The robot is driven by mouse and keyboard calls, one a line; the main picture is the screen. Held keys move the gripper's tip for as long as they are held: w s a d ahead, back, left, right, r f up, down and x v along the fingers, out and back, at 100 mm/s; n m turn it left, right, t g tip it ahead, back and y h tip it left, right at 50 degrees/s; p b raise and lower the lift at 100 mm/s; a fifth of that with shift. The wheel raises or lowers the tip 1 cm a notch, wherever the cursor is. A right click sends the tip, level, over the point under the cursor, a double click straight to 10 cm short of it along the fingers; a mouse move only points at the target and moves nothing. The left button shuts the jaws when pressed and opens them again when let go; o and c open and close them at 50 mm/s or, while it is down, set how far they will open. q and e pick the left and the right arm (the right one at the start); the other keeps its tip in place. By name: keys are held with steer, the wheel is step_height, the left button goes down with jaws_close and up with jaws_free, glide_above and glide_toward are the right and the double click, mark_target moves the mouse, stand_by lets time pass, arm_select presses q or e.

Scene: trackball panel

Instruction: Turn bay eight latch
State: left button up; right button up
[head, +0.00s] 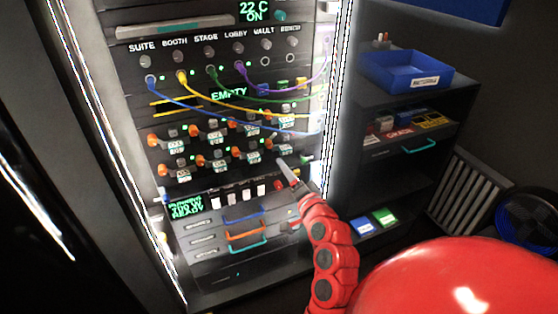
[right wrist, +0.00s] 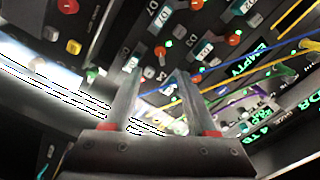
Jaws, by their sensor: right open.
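Two rows of bays with orange latches fill the middle of the lit rack. The lower row's rightmost latch (head: 268,144) has a small white label beside it. Its number is too small to read, so I cannot confirm which is bay eight. My right gripper (head: 287,171) is just below and right of that latch, apart from it as far as I can tell. In the right wrist view its two grey fingers (right wrist: 160,88) are open with nothing between them. Beyond them an orange latch (right wrist: 235,40) and other latches show tilted. My left gripper is not in view.
Blue, yellow, green and purple cables (head: 242,92) hang across the panel above the bays. Below are white switches (head: 232,196) and a green display (head: 186,206). A shelf with a blue bin (head: 405,75) stands right of the rack.

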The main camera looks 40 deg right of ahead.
steer(key=shift+p+v, duration=1.75)
steer(key=shift+v, duration=1.25)
